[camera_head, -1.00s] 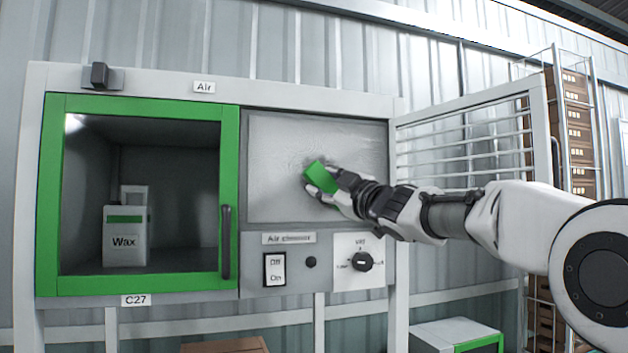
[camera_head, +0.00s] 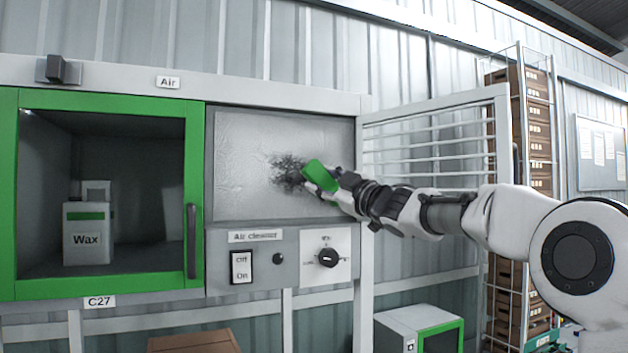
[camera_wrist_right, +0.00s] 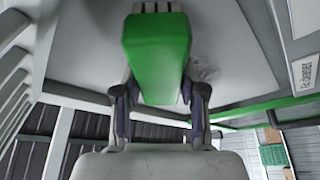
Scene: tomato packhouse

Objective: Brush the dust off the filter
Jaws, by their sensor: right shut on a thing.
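The filter (camera_head: 240,165) is a grey panel in an upright frame in the air cleaner. A dark, mottled patch (camera_head: 287,170) shows on it, just left of the brush. My right gripper (camera_head: 332,187) is shut on a green brush (camera_head: 318,174), held in front of the right part of the filter. In the right wrist view the green brush (camera_wrist_right: 158,55) sits between the fingers of my right gripper (camera_wrist_right: 158,100), with its pale bristles towards the filter (camera_wrist_right: 85,50). I cannot tell whether the bristles touch. My left gripper is not in view.
A louvred door (camera_head: 430,145) stands open right of the filter, behind my right arm. Below are an on/off switch (camera_head: 241,267) and a dial (camera_head: 328,257). A green-framed cabinet (camera_head: 195,150) on the left holds a Wax container (camera_head: 88,240). A rack of boxes (camera_head: 522,120) stands right.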

